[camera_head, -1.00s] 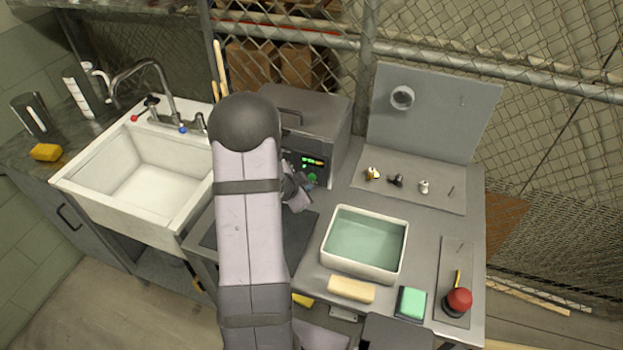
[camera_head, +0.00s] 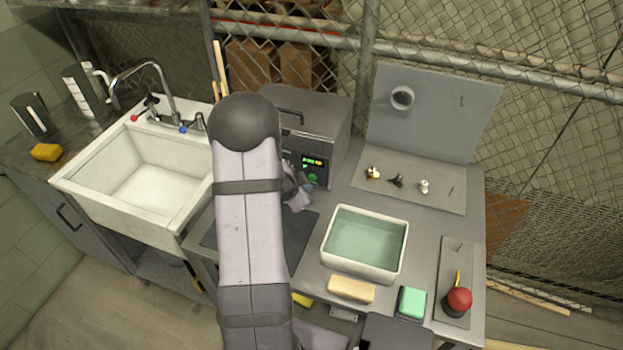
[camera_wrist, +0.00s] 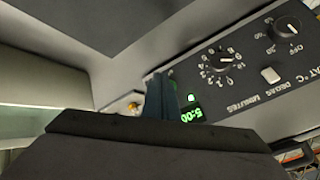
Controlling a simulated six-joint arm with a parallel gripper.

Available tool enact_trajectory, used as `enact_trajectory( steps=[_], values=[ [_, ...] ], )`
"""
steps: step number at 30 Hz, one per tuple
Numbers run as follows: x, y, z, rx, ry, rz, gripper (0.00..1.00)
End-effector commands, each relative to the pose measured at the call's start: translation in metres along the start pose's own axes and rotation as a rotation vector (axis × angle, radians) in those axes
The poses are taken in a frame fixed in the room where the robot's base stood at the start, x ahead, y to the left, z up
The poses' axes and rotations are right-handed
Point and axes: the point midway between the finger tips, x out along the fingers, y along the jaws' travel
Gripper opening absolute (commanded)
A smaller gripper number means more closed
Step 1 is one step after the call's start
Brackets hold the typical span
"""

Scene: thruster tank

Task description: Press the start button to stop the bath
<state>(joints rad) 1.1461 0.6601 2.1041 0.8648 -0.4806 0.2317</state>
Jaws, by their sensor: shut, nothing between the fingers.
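The bath (camera_head: 318,115) is a grey metal box with a lid handle, at the back of the bench. Its dark front panel has a lit green display (camera_head: 313,162) and a round green button (camera_head: 312,177) below it. My gripper (camera_head: 303,193) is just left of and below that button, partly hidden by my arm. In the wrist view my shut, empty fingers (camera_wrist: 158,97) point at the panel, beside the display (camera_wrist: 191,114), which reads 5:00 upside down.
Two knobs, including the minutes knob (camera_wrist: 221,61), and a pale square button (camera_wrist: 270,75) are also on the panel. A white tub of greenish liquid (camera_head: 364,242) stands in front right. A red mushroom button (camera_head: 458,300) is at the bench's right. A sink (camera_head: 140,185) is left.

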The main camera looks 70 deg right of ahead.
Motion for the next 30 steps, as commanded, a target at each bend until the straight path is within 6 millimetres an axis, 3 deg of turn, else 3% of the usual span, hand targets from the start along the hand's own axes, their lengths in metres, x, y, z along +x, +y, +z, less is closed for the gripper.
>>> enact_trajectory(
  steps=[30],
  values=[
    [0.0061, -0.0042, -0.0043, 0.0, 0.0, 0.0, 0.0]
  ],
)
